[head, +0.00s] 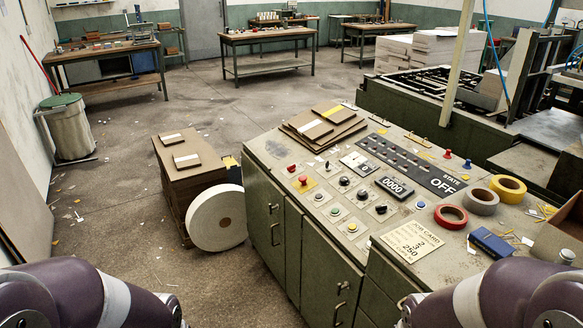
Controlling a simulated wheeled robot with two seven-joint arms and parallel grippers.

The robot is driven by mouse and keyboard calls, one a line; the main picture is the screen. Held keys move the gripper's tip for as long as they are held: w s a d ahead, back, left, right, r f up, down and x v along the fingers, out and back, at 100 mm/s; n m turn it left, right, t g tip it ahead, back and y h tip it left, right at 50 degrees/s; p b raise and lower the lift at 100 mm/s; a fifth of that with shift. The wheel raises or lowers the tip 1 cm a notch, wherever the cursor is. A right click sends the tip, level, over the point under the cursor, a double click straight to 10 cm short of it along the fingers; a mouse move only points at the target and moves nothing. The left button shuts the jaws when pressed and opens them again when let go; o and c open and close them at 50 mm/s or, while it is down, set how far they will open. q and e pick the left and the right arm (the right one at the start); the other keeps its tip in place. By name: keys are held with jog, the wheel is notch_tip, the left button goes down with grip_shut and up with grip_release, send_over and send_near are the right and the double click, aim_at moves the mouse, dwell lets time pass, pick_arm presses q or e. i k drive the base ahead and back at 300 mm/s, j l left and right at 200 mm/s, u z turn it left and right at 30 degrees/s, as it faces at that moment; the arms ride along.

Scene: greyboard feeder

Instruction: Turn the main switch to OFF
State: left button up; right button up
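The green control console (262,190) stands in the middle and right. Its sloped top carries several knobs and buttons, among them black rotary knobs (381,208) and a red button on a yellow plate (302,182). A dark panel with a row of small marks has a STATE label and the word OFF (442,186). I cannot tell which control is the main switch, or its position. A counter (394,187) reads 0000. My purple arm links show at the bottom left and bottom right corners. Neither gripper is in view.
A job card (411,240), red tape roll (450,217), grey roll (481,202), yellow roll (508,188) and blue box (491,243) lie on the console's right part. Boards (325,125) lie at its far end. A white roll (216,218) stands left; the floor beyond is open.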

aim_at(292, 169)
jog(key=i+j+z, duration=0.1)
jog(key=z, duration=0.25)
jog(key=i+j+z, duration=0.2)
jog(key=i+z, duration=0.15)
jog(key=i+j+z, duration=0.15)
jog(key=z, duration=0.25)
